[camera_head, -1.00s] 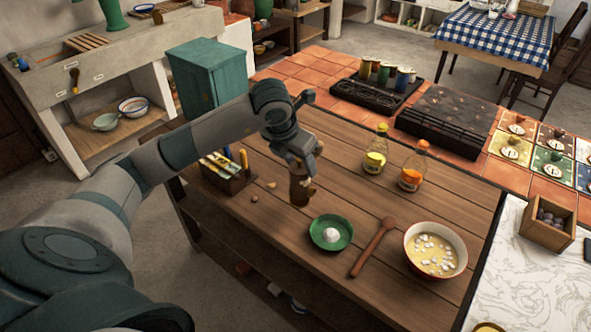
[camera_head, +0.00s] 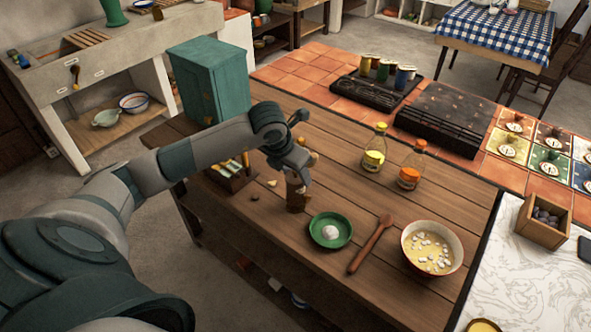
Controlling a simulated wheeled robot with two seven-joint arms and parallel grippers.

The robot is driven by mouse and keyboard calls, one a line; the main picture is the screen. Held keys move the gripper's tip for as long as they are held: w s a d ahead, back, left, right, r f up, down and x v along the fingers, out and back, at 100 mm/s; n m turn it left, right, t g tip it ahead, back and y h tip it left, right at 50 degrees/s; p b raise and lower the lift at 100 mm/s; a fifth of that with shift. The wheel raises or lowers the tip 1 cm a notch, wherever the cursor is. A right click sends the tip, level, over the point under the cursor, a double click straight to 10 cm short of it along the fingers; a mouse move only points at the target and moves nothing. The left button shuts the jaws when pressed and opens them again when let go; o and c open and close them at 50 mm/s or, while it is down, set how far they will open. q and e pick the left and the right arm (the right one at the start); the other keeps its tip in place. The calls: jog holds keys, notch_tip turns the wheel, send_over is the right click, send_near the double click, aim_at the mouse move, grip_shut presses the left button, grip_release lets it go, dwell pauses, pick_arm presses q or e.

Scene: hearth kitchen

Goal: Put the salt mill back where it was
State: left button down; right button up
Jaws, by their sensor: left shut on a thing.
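The salt mill (camera_head: 297,200) is a brown wooden cylinder, roughly upright over the wooden table (camera_head: 375,215), behind and left of the green saucer. My left gripper (camera_head: 299,178) is shut on its upper part, and the fingers and wrist hide its top. I cannot tell whether its base touches the table. My right gripper is not in view.
A green saucer (camera_head: 318,239) with a white lump, a wooden spoon (camera_head: 371,245) and a bowl (camera_head: 407,241) stand in front and right. Two bottles, yellow-capped (camera_head: 374,153) and orange-capped (camera_head: 411,168), stand behind. A utensil box (camera_head: 232,180) is left.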

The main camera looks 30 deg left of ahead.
pick_arm(q)
jog(key=shift+f, duration=0.1)
jog(key=c, duration=0.9)
grip_release()
jog(key=shift+s+r, duration=0.2)
jog(key=shift+r, duration=0.4)
jog(key=b+v, duration=0.3)
jog(key=v, duration=0.8)
